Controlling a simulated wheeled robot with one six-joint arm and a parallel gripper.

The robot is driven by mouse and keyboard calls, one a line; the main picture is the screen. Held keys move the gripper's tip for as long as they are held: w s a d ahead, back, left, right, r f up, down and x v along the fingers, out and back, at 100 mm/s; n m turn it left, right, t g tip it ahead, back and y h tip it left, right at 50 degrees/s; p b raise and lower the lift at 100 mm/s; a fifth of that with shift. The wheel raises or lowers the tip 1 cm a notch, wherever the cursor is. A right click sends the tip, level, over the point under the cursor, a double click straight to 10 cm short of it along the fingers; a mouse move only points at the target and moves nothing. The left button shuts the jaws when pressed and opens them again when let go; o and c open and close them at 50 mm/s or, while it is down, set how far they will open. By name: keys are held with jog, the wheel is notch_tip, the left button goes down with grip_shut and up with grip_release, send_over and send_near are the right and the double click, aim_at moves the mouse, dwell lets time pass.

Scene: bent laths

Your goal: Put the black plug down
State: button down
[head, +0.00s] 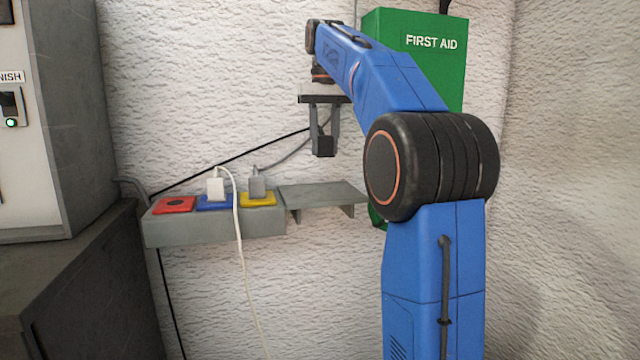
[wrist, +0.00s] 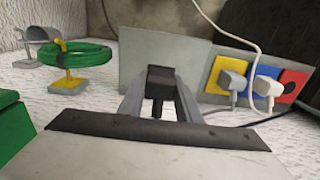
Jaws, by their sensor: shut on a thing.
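My gripper (head: 322,150) is shut on the black plug (head: 324,146) and points down. The plug hangs between the fingertips, in the air above the grey shelf (head: 330,193), with a clear gap beneath it. In the wrist view the black plug (wrist: 160,79) sits between the two grey fingers, with the bare shelf (wrist: 138,57) beyond it. The red socket (head: 174,205), at the left of the socket strip, is empty.
A white plug (head: 215,188) is in the blue socket and a grey plug (head: 257,187) is in the yellow one. Cords cross the wall left of my gripper. A green first aid box (head: 435,50) hangs at right. The wrist view also shows a green hose coil (wrist: 82,55).

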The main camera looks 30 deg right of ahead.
send_over(325, 193)
jog(key=shift+w+f, duration=0.1)
jog(key=shift+f, duration=4.2)
jog(key=shift+f, duration=0.6)
jog(key=c, duration=1.3)
grip_release()
